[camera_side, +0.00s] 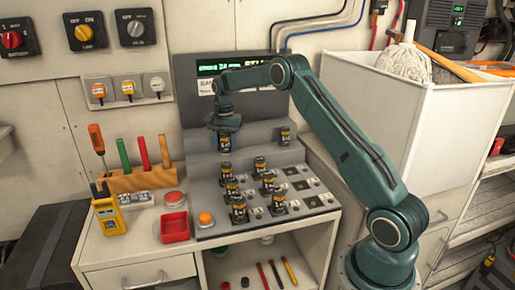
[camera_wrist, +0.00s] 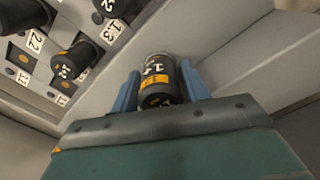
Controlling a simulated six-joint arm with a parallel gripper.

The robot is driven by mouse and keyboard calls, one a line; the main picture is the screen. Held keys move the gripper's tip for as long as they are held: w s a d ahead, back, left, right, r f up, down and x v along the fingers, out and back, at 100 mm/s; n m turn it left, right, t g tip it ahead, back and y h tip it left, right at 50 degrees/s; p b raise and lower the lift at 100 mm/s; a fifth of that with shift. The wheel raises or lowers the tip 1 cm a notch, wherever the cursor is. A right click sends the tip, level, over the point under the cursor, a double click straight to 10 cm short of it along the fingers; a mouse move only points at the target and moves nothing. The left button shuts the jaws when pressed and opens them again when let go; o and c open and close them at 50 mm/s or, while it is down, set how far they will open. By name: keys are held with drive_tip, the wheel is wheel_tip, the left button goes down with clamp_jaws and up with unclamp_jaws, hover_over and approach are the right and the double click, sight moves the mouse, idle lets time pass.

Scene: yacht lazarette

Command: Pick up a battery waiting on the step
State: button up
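A dark battery with a yellow-orange band and white markings (camera_wrist: 157,72) is between the two blue fingers of my gripper (camera_wrist: 160,85) in the wrist view. The fingers lie close along both its sides; I cannot tell whether they press on it. In the side view, my gripper (camera_side: 225,130) points down over the left part of the grey step (camera_side: 256,136), with this battery (camera_side: 224,144) below it, upright at step height. Another battery (camera_side: 284,136) stands on the step to the right. Whether the battery between the fingers touches the step is unclear.
Several batteries stand in the numbered rack (camera_side: 290,188) in front of the step, where some sockets are empty. A red tray (camera_side: 175,227), an orange button (camera_side: 205,219) and a tool block (camera_side: 140,180) are to the left. A white bin (camera_side: 430,120) stands at right.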

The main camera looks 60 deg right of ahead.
sight(225, 134)
drive_tip(key=c, duration=0.7)
drive_tip(key=shift+c, duration=0.2)
drive_tip(key=shift+r, duration=0.15)
wheel_tip(225, 134, up, 20)
idle(0.4)
idle(0.6)
